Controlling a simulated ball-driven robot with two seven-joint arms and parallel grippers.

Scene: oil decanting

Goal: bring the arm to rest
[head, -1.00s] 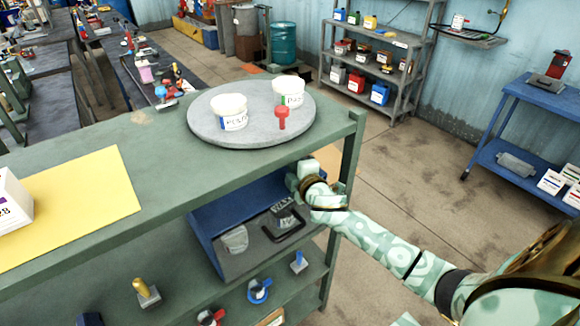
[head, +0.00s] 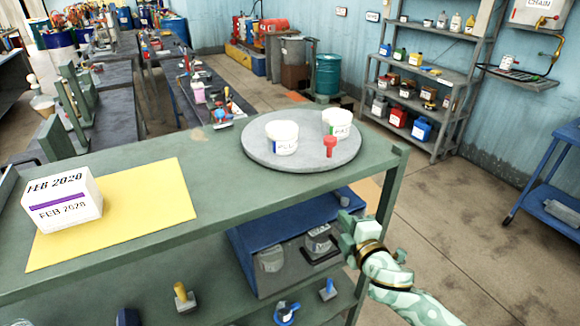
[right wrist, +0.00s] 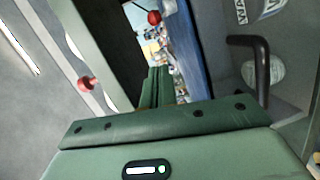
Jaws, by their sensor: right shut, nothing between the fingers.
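My right gripper (head: 350,228) is shut and empty in the head view. It is beside the right end of the green workbench, below the top's edge, in front of the blue bin on the shelf. In the right wrist view its narrow green fingers (right wrist: 156,86) are together with nothing between them. My right arm comes in from the bottom right. My left gripper is not in view. A round grey tray (head: 260,158) on the bench top holds two white tubs, a nearer one (head: 283,138) and a farther one (head: 338,122), and a red piece (head: 329,146).
A blue bin (head: 240,262) with a dark-handled container is on the shelf near my gripper. The green bench post (head: 386,190) stands close to it. A white FEB 2020 box (head: 62,200) sits on a yellow mat (head: 165,205). Open floor (head: 450,220) lies to the right.

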